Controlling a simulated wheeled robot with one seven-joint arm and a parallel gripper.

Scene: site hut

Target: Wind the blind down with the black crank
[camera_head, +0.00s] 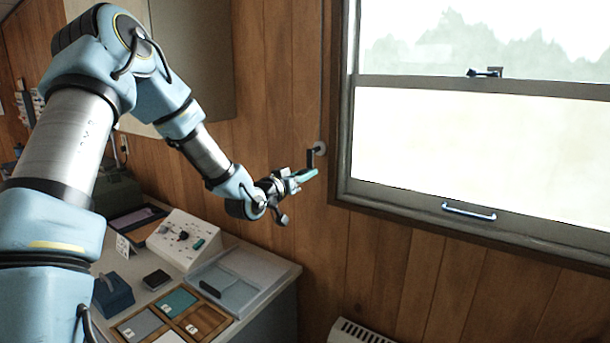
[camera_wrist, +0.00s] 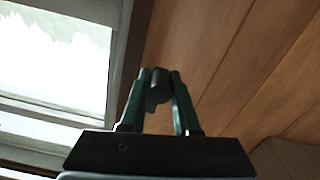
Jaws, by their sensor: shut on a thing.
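The black crank (camera_head: 311,158) is on the wood-panelled wall just left of the window, by a small round grey mount (camera_head: 319,148). My gripper (camera_head: 306,174) is at the crank, its teal fingers closed on the crank's handle. In the wrist view, the dark handle (camera_wrist: 158,88) sits between the two fingertips of my gripper (camera_wrist: 160,80). The fingers hide part of the crank. The window (camera_head: 480,140) shows pale sky and trees through its upper pane; its lower pane is plain and pale. I cannot make out the blind in either view.
A desk below my arm holds a white control box (camera_head: 184,240), a clear tray (camera_head: 240,280), a wooden tray with coloured cards (camera_head: 205,318) and a blue block (camera_head: 113,295). A white heater (camera_head: 352,333) stands low on the wall. The wall under the window is clear.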

